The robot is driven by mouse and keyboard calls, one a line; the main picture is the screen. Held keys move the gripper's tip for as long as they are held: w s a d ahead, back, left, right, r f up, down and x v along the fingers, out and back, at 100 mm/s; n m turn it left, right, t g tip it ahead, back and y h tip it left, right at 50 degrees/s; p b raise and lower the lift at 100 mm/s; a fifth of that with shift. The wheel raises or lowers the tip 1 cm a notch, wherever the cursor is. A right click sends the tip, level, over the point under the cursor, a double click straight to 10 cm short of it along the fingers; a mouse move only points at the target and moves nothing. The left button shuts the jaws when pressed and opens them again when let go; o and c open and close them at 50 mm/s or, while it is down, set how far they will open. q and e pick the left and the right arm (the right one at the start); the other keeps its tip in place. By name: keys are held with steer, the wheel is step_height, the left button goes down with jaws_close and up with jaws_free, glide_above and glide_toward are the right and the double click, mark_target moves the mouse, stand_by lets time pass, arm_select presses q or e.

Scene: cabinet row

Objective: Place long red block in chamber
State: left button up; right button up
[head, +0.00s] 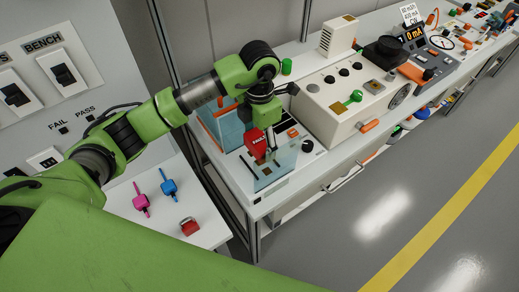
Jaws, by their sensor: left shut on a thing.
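My left arm reaches in from the left, and its gripper (268,152) points down at the near end of the white bench. It is shut on the red block (256,141), which carries a small pale label. The block is at the top of a clear-walled chamber (274,179). I cannot tell how far inside the walls it is. The gripper hides part of the block and of the chamber's far side. My right gripper is not in view.
A second clear, bluish panel (212,122) stands behind the wrist. A white machine (345,100) with knobs and a green lever is to the right. A side table (160,226) bears a pink switch, a blue switch and a small red item (189,227). Grey floor lies open at right.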

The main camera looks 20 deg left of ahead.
arm_select(q)
step_height(320, 180, down, 2)
steer(key=shift+f, duration=0.1)
step_height(320, 180, down, 3)
steer(key=shift+f+p, duration=0.1)
steer(key=shift+p, duration=0.45)
steer(key=shift+f, duration=0.15)
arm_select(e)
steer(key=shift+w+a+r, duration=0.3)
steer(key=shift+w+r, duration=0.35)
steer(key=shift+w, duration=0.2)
arm_select(q)
steer(key=shift+f, duration=0.15)
steer(key=o, duration=0.9)
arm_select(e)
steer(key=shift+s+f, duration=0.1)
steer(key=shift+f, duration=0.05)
arm_select(q)
steer(key=shift+o, duration=0.2)
